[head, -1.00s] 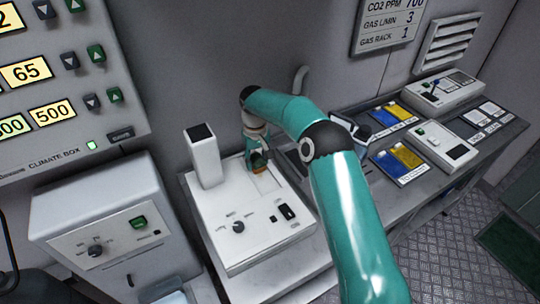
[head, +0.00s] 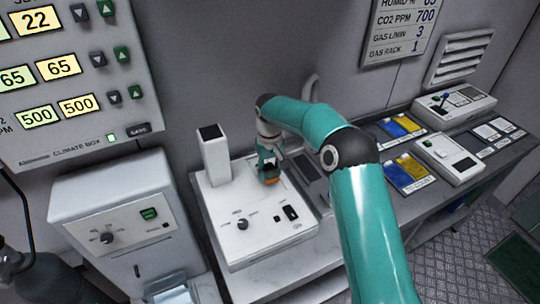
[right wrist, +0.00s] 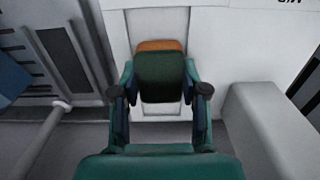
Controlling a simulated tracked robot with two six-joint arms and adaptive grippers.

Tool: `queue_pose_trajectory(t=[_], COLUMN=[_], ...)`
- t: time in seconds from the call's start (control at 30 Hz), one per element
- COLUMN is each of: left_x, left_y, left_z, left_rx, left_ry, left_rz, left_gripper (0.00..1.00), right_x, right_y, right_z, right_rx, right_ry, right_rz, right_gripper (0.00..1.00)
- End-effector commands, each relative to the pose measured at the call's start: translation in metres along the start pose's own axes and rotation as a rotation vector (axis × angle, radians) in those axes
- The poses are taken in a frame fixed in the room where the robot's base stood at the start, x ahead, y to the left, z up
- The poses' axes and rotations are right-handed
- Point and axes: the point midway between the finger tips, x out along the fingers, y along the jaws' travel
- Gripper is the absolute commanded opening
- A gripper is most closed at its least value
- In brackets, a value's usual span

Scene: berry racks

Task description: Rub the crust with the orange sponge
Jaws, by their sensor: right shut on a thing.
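My right gripper (head: 268,166) is over the top of the white bench device (head: 262,258), near its back right part. It is shut on the sponge, whose orange layer (head: 271,181) shows just below the fingers. In the right wrist view the sponge has a dark green layer (right wrist: 161,76) and an orange edge (right wrist: 160,45), between the two fingers of the gripper (right wrist: 160,93). The sponge is over a pale recessed strip (right wrist: 158,22) on the device. I cannot tell whether it touches the strip. I cannot make out any crust. My left gripper is not in view.
A white upright block (head: 215,157) rises from the device left of my gripper. A knob (head: 242,224) and a switch (head: 291,213) are on its front. Trays with blue and yellow cards (head: 406,172) lie to the right. The climate box (head: 80,75) is at left.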

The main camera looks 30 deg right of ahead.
Motion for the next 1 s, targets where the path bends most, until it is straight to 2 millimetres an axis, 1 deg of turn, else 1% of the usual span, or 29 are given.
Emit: queue_pose_trajectory(t=[0.03, 0.4, 0.5, 0.6, 1.0], left_x=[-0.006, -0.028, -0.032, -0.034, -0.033], left_y=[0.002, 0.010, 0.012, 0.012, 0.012], left_z=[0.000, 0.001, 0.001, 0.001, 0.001], left_rx=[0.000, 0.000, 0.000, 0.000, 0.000], left_ry=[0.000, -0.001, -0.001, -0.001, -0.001], left_rz=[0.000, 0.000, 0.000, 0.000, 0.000], left_gripper=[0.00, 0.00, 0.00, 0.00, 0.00], right_x=[-0.010, -0.043, -0.050, -0.052, -0.051], right_y=[0.002, 0.009, 0.010, 0.011, 0.011], right_z=[0.000, 0.004, 0.004, 0.005, 0.005], right_rx=[0.003, 0.015, 0.018, 0.020, 0.021], right_ry=[0.002, 0.004, 0.004, 0.004, 0.003], right_rz=[0.000, 0.000, 0.000, 0.000, 0.000], right_gripper=[0.11, 0.11, 0.11, 0.11, 0.11])
